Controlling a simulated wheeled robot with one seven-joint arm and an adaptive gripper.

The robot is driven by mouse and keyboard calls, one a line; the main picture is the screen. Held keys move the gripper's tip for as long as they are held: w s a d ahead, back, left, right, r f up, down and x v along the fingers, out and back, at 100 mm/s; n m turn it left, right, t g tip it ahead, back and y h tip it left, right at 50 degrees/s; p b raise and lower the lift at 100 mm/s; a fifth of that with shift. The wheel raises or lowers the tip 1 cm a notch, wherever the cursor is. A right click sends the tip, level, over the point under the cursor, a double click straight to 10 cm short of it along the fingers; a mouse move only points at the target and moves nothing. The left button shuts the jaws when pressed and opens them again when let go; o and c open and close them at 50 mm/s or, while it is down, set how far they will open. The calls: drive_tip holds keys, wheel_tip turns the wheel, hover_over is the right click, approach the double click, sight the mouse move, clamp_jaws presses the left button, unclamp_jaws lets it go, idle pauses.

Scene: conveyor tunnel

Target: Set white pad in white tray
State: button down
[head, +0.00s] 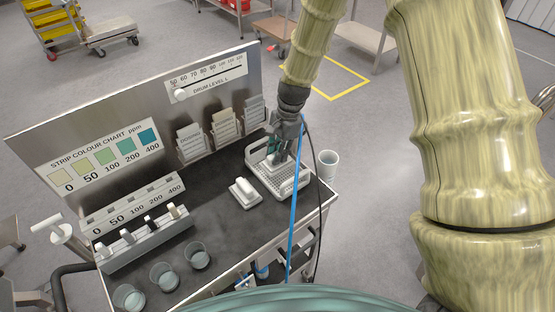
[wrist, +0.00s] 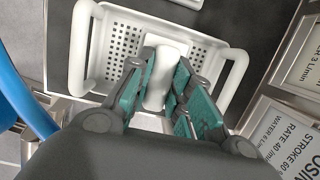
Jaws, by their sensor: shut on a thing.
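The white tray (head: 292,184) is a perforated basket with side handles, at the right end of the dark cart top. It also shows in the wrist view (wrist: 118,42). My gripper (head: 278,156) points down over the tray. Its teal-lined fingers, also in the wrist view (wrist: 160,95), are shut on the white pad (wrist: 166,62) by its upright grip. The pad is within the tray's outline. Whether its underside touches the tray floor is hidden by the fingers.
A second white block on a flat base (head: 245,192) stands just left of the tray. Several clear cups (head: 164,276) and a strip rack (head: 145,236) are further left. Card holders (head: 224,126) stand behind.

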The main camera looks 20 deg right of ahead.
drive_tip(key=shift+s+f, duration=0.1)
drive_tip(key=shift+f, duration=0.3)
drive_tip(key=f, duration=0.1)
drive_tip(key=f+p, duration=0.1)
drive_tip(key=shift+w+f, duration=0.3)
drive_tip(key=shift+f, duration=0.1)
drive_tip(key=shift+s, duration=0.15)
drive_tip(key=shift+f, duration=0.1)
drive_tip(key=c, duration=1.3)
unclamp_jaws()
drive_tip(key=shift+f, duration=0.1)
drive_tip(key=shift+r, duration=0.2)
drive_tip(key=shift+b+v, duration=1.8)
drive_tip(key=shift+v, duration=4.15)
